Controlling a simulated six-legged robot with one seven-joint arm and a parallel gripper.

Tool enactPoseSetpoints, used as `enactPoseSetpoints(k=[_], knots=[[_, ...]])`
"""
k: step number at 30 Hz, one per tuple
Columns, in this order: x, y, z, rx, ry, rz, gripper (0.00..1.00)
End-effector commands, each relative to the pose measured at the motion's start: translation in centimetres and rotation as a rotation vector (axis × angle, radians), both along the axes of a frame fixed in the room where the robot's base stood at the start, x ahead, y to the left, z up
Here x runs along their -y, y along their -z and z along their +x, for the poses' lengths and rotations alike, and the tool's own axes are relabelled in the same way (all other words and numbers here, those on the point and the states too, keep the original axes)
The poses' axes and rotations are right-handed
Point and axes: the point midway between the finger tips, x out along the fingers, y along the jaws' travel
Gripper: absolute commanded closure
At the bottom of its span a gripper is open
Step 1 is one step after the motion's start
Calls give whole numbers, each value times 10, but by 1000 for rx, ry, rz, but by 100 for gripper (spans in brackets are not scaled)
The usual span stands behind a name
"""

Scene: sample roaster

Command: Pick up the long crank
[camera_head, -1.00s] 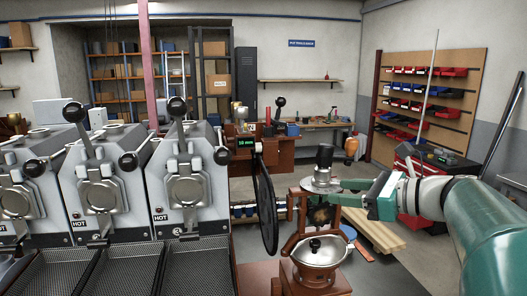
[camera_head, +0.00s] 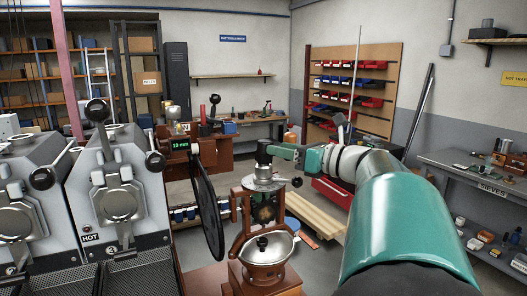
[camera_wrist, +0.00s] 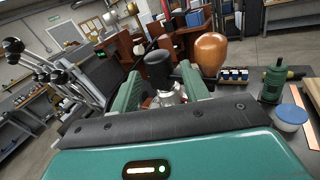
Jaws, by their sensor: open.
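A grinder (camera_head: 262,252) with a metal bowl and dark lid knob stands below centre in the head view. A dark upright cylindrical grip (camera_head: 264,153) stands above the round metal plate (camera_head: 264,183) at its back. A black ball knob (camera_head: 297,182) shows just right of the plate. I cannot tell for sure which part is the long crank. My gripper (camera_head: 276,151) is open beside the grip at its height. In the wrist view my gripper (camera_wrist: 160,72) has its fingers on either side of the dark grip (camera_wrist: 157,66), with metal below it. Contact is unclear.
A large black wheel (camera_head: 208,205) stands left of the grinder. Roaster units (camera_head: 120,205) with levers fill the left. A wooden pallet (camera_head: 318,218) lies on the floor behind. A grey bench (camera_head: 475,180) stands at right. An orange-brown bulb (camera_wrist: 211,53) shows in the wrist view.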

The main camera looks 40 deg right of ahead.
Motion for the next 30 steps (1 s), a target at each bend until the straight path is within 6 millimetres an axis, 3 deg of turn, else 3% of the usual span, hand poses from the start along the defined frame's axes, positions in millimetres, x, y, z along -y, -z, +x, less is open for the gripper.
enactPoseSetpoints(k=[12, 20, 27, 30], knots=[[-14, 1, 52, -1, -1, 1, 54], [-15, 1, 54, 0, 1, 1, 54], [-15, 0, 54, 1, 0, 0, 98], [-15, 0, 54, 1, 0, 0, 98]])
